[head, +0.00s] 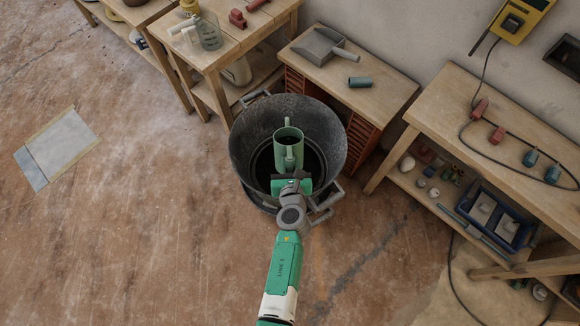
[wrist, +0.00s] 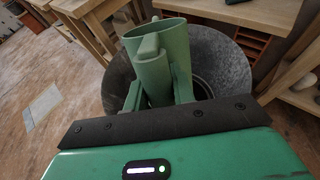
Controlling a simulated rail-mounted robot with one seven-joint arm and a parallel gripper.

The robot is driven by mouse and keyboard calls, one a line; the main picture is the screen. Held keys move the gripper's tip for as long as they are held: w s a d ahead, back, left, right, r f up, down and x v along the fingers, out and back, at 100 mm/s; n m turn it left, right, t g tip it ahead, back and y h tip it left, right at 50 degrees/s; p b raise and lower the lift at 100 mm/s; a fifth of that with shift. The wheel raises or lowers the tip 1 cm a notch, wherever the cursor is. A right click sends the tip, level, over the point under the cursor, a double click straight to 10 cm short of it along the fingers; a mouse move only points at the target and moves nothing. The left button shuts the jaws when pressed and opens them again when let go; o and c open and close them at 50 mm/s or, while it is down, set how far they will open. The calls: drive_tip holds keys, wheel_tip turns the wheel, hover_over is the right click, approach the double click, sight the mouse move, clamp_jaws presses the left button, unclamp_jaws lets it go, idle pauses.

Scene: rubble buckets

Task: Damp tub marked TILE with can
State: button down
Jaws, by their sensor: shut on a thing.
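A green can (head: 288,143) is held over the mouth of a large dark tub (head: 245,148) in the head view. The can looks roughly upright, and no water stream is visible. My gripper (head: 289,173) is shut on the can; the can (wrist: 165,62) also fills the middle of the wrist view, with the tub (wrist: 222,62) behind it. The tub has metal handles on its rim. I cannot see a TILE mark on it; its front wall is partly hidden by my arm.
Behind the tub stands a bench (head: 388,95) with a dustpan (head: 322,46) and a small dark cylinder (head: 360,82). Another bench (head: 425,108) with cables and tools is at the right. A grey floor patch (head: 62,147) lies left; the floor there is open.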

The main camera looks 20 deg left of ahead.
drive_tip(key=shift+s+d+f+t+y+b, duration=0.2)
drive_tip(key=shift+f+t+b, duration=0.55)
drive_tip(key=shift+b, duration=2.7)
drive_tip(key=shift+w+a+f+t+y+b, duration=0.3)
drive_tip(key=shift+f+b, duration=0.8)
drive_tip(key=shift+b, duration=2.35)
drive_tip(key=shift+s+d+f+t+y+b, duration=0.3)
drive_tip(key=shift+f+t+b, duration=0.5)
drive_tip(key=shift+b, duration=2.65)
drive_tip(key=shift+s+r, duration=0.1)
drive_tip(key=shift+a, duration=0.1)
wheel_tip(320, 180, up, 5)
drive_tip(key=p, duration=0.5)
drive_tip(key=shift+r, duration=0.15)
